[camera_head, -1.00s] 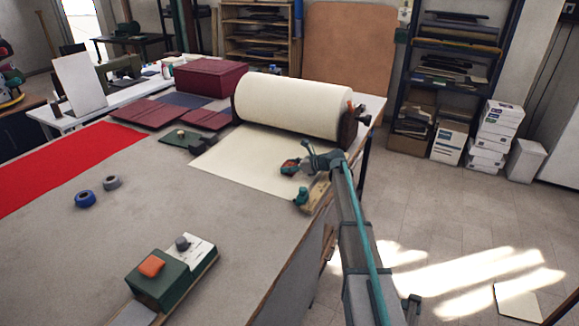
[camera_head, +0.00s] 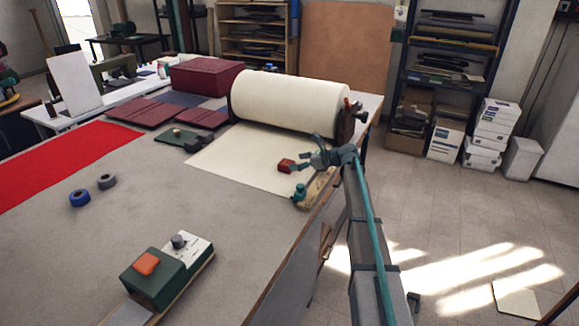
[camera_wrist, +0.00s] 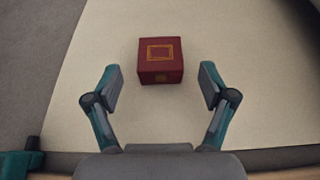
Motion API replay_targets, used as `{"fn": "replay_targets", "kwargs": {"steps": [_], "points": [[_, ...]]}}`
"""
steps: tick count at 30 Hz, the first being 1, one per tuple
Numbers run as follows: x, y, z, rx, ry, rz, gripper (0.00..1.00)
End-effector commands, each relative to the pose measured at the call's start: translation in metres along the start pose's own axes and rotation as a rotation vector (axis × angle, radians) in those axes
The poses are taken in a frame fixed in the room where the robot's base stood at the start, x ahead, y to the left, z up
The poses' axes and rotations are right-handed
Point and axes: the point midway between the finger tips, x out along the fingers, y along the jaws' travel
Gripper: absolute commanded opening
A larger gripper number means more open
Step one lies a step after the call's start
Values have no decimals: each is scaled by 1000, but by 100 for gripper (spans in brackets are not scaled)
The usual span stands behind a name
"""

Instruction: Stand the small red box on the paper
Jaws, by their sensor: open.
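The small red box (camera_wrist: 160,60) has a gold square outline on its upper face. It rests on the cream paper (camera_wrist: 95,60) in the wrist view. In the head view the box (camera_head: 286,165) sits on the paper (camera_head: 235,163) near the table's right edge. My gripper (camera_wrist: 158,80) is open, with one finger on each side of the box's near end. A gap shows between each finger and the box. In the head view my gripper (camera_head: 300,166) is just right of the box, and its fingers are hard to make out.
A large paper roll (camera_head: 290,102) lies behind the sheet. A teal-knobbed wooden bar (camera_head: 316,188) lies along the near right table edge. A dark green block (camera_head: 177,136) and a dark weight (camera_head: 197,144) are at the sheet's left. The grey table (camera_head: 150,195) is clear in the middle.

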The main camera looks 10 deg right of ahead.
Motion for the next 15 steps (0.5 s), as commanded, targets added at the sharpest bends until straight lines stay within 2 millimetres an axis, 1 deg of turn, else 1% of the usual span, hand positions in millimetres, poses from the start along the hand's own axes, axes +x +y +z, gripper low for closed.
{"fn": "replay_targets", "kwargs": {"steps": [1, 6, 10, 15], "points": [[-12, 1, -3, 0, 0, -3, 82], [-40, 0, -2, 0, -1, -3, 82], [-54, 0, -1, 0, 0, 0, 82], [-61, 0, -1, 0, 0, -1, 82]]}}
